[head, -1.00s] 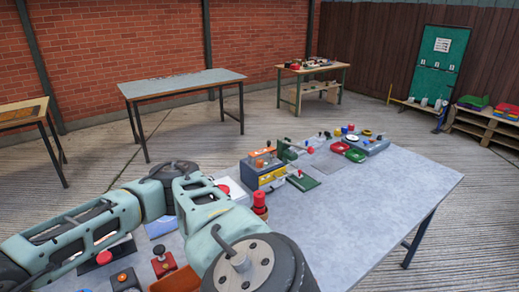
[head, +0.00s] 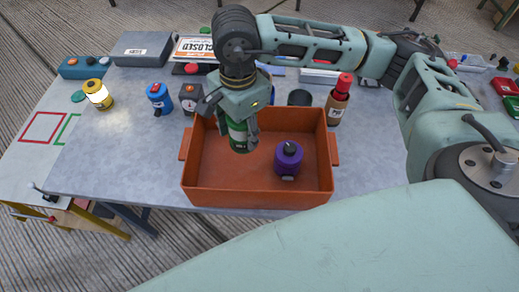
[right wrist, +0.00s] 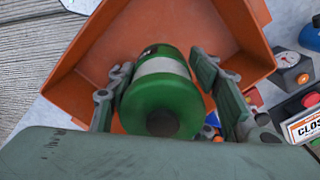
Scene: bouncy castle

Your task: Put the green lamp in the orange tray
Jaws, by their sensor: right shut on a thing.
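The green lamp (head: 238,136) is a green cylinder with a pale band. My right gripper (head: 240,128) is shut on it and holds it over the left-centre part of the orange tray (head: 215,197). In the right wrist view the green lamp (right wrist: 163,98) sits between the two fingers of the right gripper (right wrist: 160,82), with the orange tray (right wrist: 95,65) behind it. I cannot tell how far the lamp is above the tray floor. A purple lamp (head: 288,163) stands inside the tray on the right. My left gripper is not in view.
A lit yellow lamp (head: 98,94) and a blue lamp (head: 160,98) stand left of the tray. The table (head: 90,150) is bare at front left.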

